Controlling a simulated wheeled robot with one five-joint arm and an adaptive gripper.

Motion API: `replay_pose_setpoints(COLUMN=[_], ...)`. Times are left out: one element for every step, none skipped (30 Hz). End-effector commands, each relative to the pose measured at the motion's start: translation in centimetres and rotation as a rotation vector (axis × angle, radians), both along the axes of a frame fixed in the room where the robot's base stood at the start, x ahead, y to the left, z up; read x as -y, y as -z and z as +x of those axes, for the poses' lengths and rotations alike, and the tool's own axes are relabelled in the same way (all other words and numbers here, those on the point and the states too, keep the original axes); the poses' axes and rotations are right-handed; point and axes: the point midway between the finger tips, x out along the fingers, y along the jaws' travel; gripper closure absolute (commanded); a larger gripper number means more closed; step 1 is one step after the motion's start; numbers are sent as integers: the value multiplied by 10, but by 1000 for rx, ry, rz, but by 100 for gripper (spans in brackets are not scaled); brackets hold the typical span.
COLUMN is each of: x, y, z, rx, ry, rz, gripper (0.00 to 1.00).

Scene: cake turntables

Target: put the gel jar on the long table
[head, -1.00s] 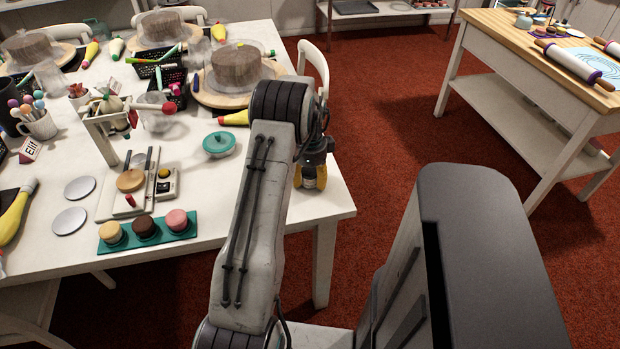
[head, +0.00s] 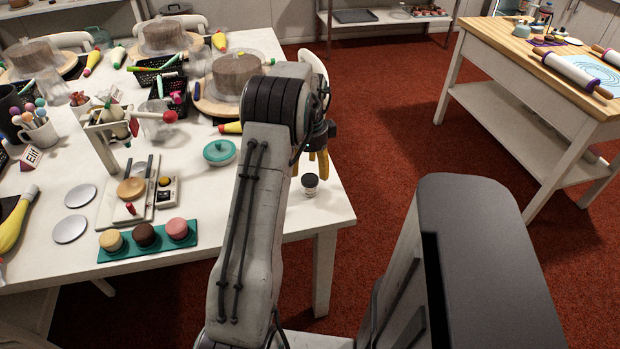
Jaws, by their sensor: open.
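The small gel jar (head: 310,187), with a dark lid and pale body, stands upright on the long white table (head: 275,215) near its right front corner. My gripper (head: 317,164), with yellow fingers, is open just above and slightly right of the jar's lid. The fingers appear clear of the jar. My arm's upper link hides part of the table to the left of the jar.
Cakes on turntables are farther back. A wooden-topped table (head: 520,40) stands at right across the red floor.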

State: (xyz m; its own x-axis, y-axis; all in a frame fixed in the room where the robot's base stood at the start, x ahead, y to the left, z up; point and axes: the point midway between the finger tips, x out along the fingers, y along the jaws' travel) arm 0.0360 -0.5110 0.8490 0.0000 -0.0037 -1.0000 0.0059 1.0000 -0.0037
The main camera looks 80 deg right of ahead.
Motion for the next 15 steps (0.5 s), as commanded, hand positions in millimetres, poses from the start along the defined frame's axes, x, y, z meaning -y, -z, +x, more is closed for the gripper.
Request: replay_pose_setpoints(x=[1, 1, 1, 0, 1, 1, 1, 1, 0, 0, 0, 0, 0, 0, 0], y=[-9, -13, -19, -22, -25, -29, -31, -33, -36, -38, -39, -41, -42, -43, -44], z=[0, 0, 0, 0, 0, 0, 0, 0, 0, 0, 0, 0, 0, 0, 0], rx=[0, 0, 0, 0, 0, 0, 0, 0, 0, 0, 0, 0, 0, 0, 0], ry=[0, 0, 0, 0, 0, 0, 0, 0, 0, 0, 0, 0, 0, 0, 0], rz=[-3, -4, -2, -2, -3, -3, -3, -2, -1, 0, -1, -1, -1, -1, 0], gripper=[35, 35, 35, 35, 35, 35, 35, 35, 35, 35, 35, 35, 35, 35, 35])
